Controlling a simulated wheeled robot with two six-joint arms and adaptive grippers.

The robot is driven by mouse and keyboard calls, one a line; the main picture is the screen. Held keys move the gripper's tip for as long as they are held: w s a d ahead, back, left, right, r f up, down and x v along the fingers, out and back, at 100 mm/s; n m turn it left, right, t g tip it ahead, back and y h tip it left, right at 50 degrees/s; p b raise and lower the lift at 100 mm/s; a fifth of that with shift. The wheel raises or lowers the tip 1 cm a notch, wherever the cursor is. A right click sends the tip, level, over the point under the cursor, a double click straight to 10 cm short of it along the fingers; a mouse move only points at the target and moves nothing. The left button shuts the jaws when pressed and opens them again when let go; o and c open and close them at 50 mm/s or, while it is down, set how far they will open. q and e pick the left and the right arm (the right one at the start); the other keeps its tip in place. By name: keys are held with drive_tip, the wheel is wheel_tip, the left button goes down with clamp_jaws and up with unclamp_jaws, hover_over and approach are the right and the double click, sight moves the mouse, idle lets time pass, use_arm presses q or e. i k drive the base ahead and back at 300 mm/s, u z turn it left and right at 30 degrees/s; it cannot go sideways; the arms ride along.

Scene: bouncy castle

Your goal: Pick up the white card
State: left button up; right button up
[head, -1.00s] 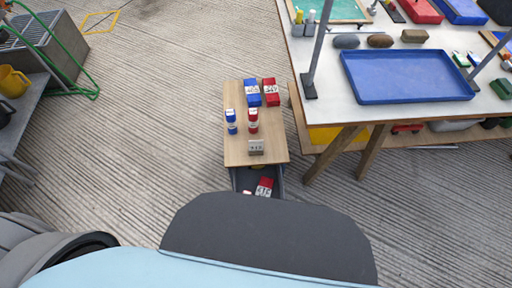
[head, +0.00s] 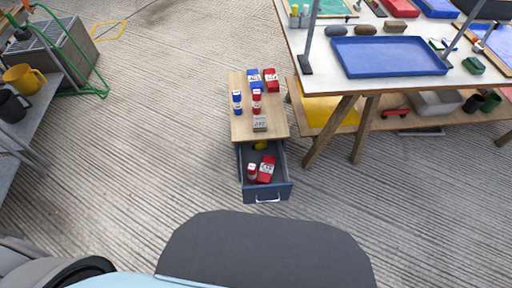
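A small pale card-like block (head: 260,123) with dark marks stands near the front edge of the wooden top of a small drawer cabinet (head: 246,129). It looks white to grey, and its marks are too small to read. It is the closest match I see to the white card. Neither of my grippers is in the head view, so I cannot see whether they are open or shut.
Blue bottles (head: 238,102), red bottles (head: 257,102), a blue box (head: 254,79) and a red box (head: 271,80) share the top. The open drawer (head: 267,195) below holds red items. A workbench (head: 317,82) with a blue tray stands right.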

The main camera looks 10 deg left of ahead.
sight(259, 122)
drive_tip(key=k, duration=0.3)
drive_tip(key=z, duration=1.4)
drive_tip(key=i, duration=2.2)
drive_tip(key=u, duration=2.4)
